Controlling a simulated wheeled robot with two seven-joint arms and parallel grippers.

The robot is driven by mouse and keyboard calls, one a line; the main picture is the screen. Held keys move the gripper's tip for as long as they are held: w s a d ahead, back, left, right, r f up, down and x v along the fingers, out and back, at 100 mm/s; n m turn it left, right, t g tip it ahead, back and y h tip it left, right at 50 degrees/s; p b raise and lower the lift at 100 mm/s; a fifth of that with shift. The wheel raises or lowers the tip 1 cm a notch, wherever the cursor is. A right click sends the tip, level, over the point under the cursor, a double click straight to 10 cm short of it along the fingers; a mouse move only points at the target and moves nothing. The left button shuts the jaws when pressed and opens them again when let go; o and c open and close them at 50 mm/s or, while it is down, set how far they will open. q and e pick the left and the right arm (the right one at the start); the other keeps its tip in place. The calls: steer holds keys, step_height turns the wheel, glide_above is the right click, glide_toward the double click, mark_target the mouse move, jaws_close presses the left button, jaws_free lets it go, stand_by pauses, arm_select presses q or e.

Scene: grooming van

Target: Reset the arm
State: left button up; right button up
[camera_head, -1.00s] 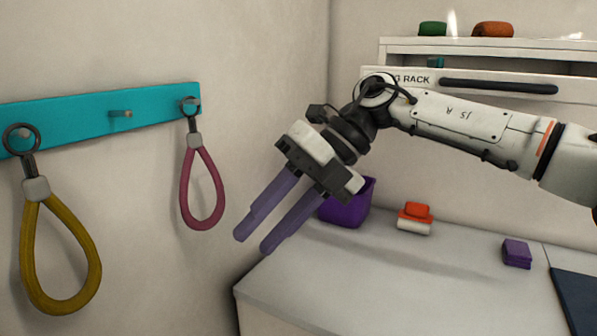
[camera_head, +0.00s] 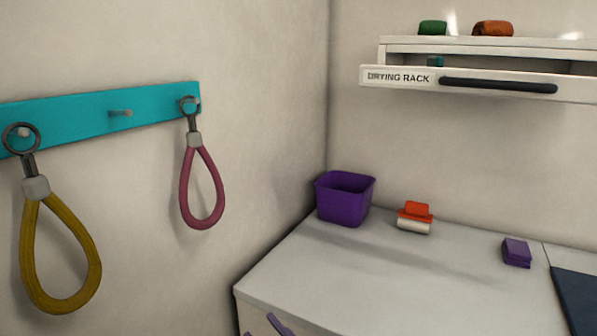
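Only the purple fingertips of my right gripper (camera_head: 262,327) show, at the bottom edge in front of the counter's left front corner. They stand apart with a gap between them, and nothing shows in the gap. The rest of my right arm is below the picture. My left gripper is not in view.
A teal hook rail (camera_head: 70,118) on the left wall holds a yellow loop (camera_head: 88,245) and a pink loop (camera_head: 185,190); its middle hook is bare. A purple bin (camera_head: 342,202), a red-and-white item (camera_head: 414,217) and a purple block (camera_head: 516,252) stand on the counter (camera_head: 340,285) under the drying rack (camera_head: 400,78).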

steer(key=s+d+f+m+g+h, duration=0.1)
steer(key=s+d+f+m+h, duration=0.25)
steer(key=d+f, duration=0.35)
steer(key=s+d+f+m+g+h, duration=0.1)
steer(key=s+d+f+m+h, duration=0.25)
steer(key=f, duration=0.55)
steer(key=s+d+f+m+g+h, duration=0.2)
steer(key=s+d+f+g+h, duration=0.1)
steer(key=s+d+f, duration=0.8)
steer(key=s+g, duration=0.1)
steer(key=s, duration=0.2)
steer(key=shift+s+f+m+h, duration=0.25)
steer(key=shift+f+m+h, duration=0.05)
steer(key=shift+f, duration=0.05)
